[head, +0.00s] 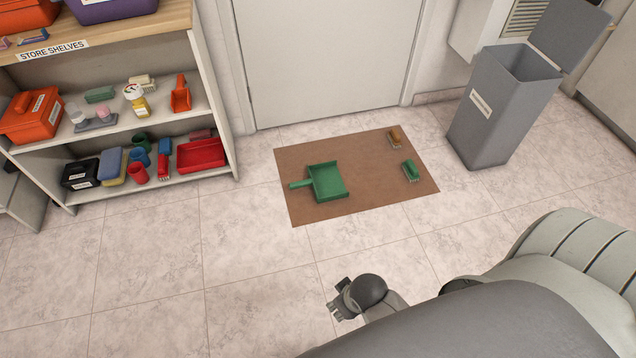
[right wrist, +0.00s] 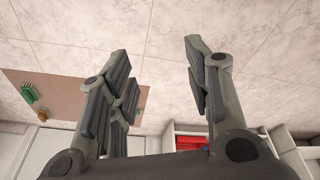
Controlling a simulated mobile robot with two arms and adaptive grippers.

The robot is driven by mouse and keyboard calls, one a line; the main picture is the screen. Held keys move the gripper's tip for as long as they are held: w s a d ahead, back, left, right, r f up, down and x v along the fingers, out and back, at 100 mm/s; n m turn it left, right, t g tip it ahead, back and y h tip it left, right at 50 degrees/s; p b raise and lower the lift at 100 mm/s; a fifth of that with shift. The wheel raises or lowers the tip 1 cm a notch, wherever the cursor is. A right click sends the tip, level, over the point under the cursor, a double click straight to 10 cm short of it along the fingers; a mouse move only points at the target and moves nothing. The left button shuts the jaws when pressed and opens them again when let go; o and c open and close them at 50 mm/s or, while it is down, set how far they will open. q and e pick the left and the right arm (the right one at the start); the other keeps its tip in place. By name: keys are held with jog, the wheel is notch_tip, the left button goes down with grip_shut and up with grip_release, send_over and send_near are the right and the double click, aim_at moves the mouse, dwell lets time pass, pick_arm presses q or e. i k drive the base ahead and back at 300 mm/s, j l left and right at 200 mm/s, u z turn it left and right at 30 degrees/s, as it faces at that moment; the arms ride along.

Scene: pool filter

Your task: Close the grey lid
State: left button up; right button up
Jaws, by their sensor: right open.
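A tall grey bin (head: 492,115) stands on the floor at the upper right in the head view, with a white label on its front. Its grey lid (head: 568,32) is open and tilted up at the back right of the rim. My right gripper (head: 340,302) is low over the floor tiles at bottom centre, well apart from the bin. In the right wrist view its two fingers (right wrist: 160,85) are spread with nothing between them. The bin does not show in the right wrist view. My left gripper is not seen.
A brown mat (head: 330,208) with a green dustpan (head: 327,183) and two small brushes lies before a white door (head: 325,60). Store shelves (head: 150,118) with several tools stand at the left. The floor between the mat and the bin is clear.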

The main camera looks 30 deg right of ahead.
aim_at(567, 30)
jog(key=z, duration=2.2)
